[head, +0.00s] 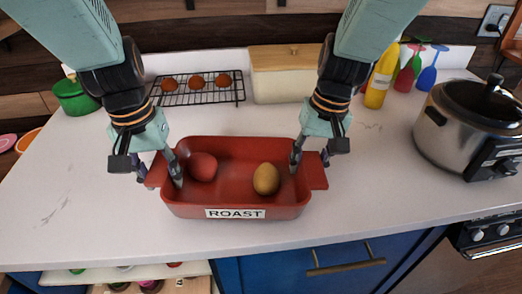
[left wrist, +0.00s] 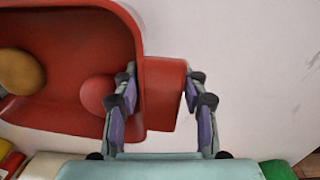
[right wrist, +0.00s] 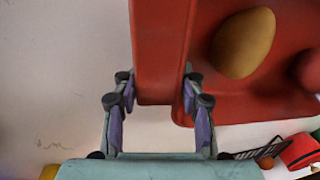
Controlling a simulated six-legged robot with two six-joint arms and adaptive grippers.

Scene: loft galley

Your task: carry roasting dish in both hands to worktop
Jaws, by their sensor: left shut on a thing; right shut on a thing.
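The red roasting dish (head: 236,200), labelled ROAST, is at the front of the white worktop (head: 70,200) in the head view. A red round item (head: 203,167) and a yellow-brown potato-like item (head: 266,179) lie inside it. My left gripper (head: 160,172) is shut on the dish's left end; the left wrist view shows its fingers (left wrist: 160,95) on either side of the handle and wall. My right gripper (head: 310,162) is shut on the right end; its fingers (right wrist: 158,95) straddle that handle in the right wrist view. I cannot tell whether the dish touches the worktop.
Behind the dish are a black wire rack (head: 200,93) with several orange-brown items and a cream bin (head: 285,75). A green pot (head: 75,98) is at back left. A yellow bottle (head: 381,78) and a slow cooker (head: 465,130) stand right. Blue cabinet front (head: 330,265) lies below the edge.

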